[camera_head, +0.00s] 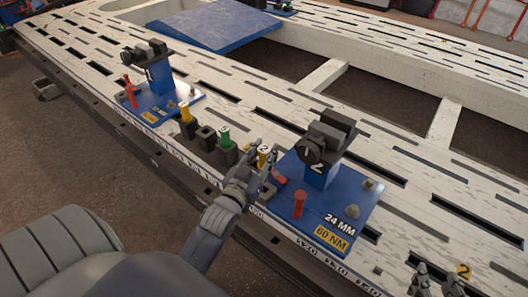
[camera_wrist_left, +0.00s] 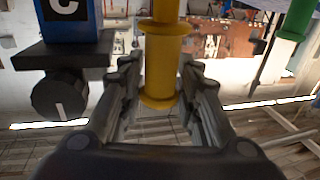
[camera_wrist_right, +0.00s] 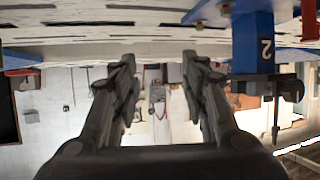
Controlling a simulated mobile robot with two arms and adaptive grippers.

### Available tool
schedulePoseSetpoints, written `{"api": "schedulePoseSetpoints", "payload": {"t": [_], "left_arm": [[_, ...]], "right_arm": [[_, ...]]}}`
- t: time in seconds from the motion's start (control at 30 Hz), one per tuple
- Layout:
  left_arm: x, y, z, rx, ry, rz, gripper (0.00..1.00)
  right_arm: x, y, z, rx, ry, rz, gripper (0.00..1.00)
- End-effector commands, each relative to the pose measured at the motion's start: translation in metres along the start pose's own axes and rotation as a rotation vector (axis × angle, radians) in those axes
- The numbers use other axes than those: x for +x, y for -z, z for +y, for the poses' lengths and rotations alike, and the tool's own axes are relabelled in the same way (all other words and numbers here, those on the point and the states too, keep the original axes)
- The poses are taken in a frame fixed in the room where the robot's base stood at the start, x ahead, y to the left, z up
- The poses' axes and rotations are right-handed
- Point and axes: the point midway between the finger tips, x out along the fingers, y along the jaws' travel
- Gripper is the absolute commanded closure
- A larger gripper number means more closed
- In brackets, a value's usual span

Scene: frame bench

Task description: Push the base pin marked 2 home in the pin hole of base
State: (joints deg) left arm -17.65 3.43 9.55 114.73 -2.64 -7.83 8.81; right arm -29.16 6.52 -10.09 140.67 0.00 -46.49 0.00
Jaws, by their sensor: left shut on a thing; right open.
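A yellow pin marked 2 (camera_head: 264,150) stands between the fingers of my left gripper (camera_head: 258,163). In the left wrist view the yellow pin (camera_wrist_left: 162,65) has a flanged body, and the left gripper (camera_wrist_left: 162,95) is shut on it. The pin's lower end is hidden in the head view. I cannot make out the pin hole. My right gripper (camera_head: 435,280) is open and empty at the bottom right; it also shows in the right wrist view (camera_wrist_right: 160,75).
A dark rack (camera_head: 205,138) left of my left gripper holds another yellow pin (camera_head: 186,113) and a green pin (camera_head: 225,135). A red pin (camera_head: 299,204) stands on the base. Another blue base (camera_head: 158,104) stands further left. A yellow tag marked 2 (camera_head: 464,270) is near my right gripper.

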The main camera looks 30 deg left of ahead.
Motion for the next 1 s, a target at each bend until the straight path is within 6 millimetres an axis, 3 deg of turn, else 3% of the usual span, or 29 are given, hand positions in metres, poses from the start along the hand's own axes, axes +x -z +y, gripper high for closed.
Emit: {"api": "schedulePoseSetpoints", "payload": {"t": [0.6,1.0], "left_arm": [[0.0,-0.022,0.0,0.0,0.0,0.002,1.0],[0.0,-0.028,0.0,0.0,0.0,0.002,1.0]], "right_arm": [[0.0,0.06,-0.008,0.001,0.018,0.299,0.59],[-0.004,0.079,-0.01,0.002,0.023,0.388,0.59]]}}
